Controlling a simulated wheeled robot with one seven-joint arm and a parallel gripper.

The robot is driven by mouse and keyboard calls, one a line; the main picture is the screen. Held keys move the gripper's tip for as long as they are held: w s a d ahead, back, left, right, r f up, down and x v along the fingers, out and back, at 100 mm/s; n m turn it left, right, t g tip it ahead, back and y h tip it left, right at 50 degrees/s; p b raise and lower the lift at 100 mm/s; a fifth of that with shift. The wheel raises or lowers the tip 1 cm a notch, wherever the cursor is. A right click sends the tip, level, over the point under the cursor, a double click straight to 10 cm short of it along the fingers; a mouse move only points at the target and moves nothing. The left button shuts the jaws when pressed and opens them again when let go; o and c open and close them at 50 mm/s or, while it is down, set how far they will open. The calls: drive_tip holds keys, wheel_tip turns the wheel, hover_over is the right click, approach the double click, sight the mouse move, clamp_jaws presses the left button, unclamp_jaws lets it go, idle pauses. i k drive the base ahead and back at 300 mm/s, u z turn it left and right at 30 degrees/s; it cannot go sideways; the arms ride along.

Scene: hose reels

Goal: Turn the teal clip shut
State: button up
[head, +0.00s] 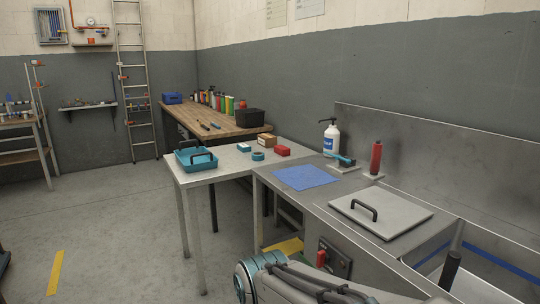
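A small teal-blue piece (344,159), which looks like the teal clip, sits on a small grey base at the back of the metal bench, beside the white pump bottle (331,140). It appears to stick out to the left, with a dark part at its right end. It is too small to tell whether it is open or shut. My arm reaches in along the bottom edge, in front of the bench and well apart from the clip. My gripper is not in view.
A red bottle (376,158) stands right of the clip. A blue mat (304,177) and a grey lid with black handle (388,216) lie in front. A teal tray (183,172), teal tape roll (258,156) and red block (282,150) are on the left table.

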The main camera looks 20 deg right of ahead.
sight(349, 161)
drive_tip(key=z, duration=0.4)
drive_tip(key=i, duration=1)
drive_tip(key=z, duration=0.7)
